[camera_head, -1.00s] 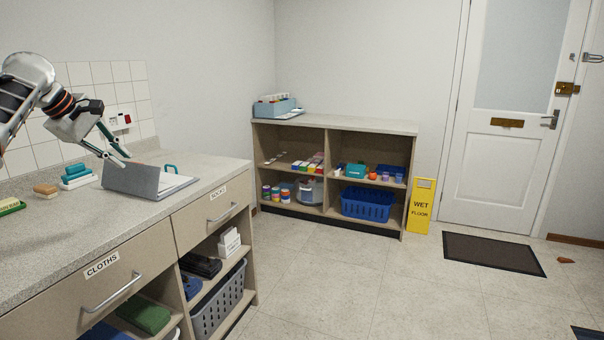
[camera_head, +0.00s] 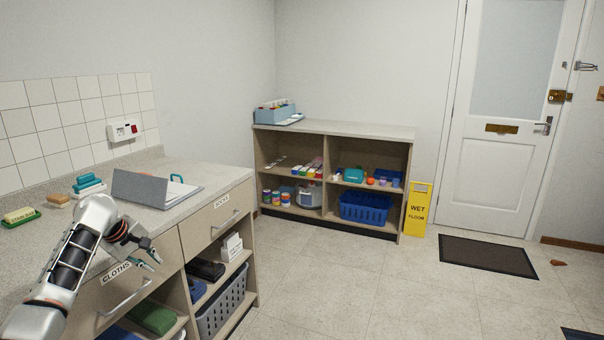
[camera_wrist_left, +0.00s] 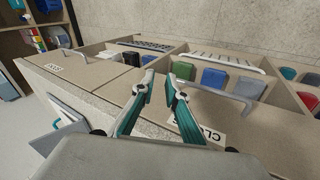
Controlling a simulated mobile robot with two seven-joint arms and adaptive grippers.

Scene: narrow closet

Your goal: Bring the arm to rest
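My left arm comes in at the lower left of the head view. My left gripper (camera_head: 152,256) is in front of the counter, by the CLOTHS drawer (camera_head: 160,278). In the left wrist view the fingers (camera_wrist_left: 160,80) stand a little apart with nothing between them, so the gripper is open and empty. The drawer handle (camera_wrist_left: 222,97) and CLOTHS label (camera_wrist_left: 213,133) show close to the right finger in that view; I cannot tell the exact gap. My right gripper is not in view.
Open shelves below hold a grey basket (camera_head: 222,305). A shelf unit (camera_head: 345,131) and yellow sign (camera_head: 417,208) stand behind. The floor at right is mostly clear.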

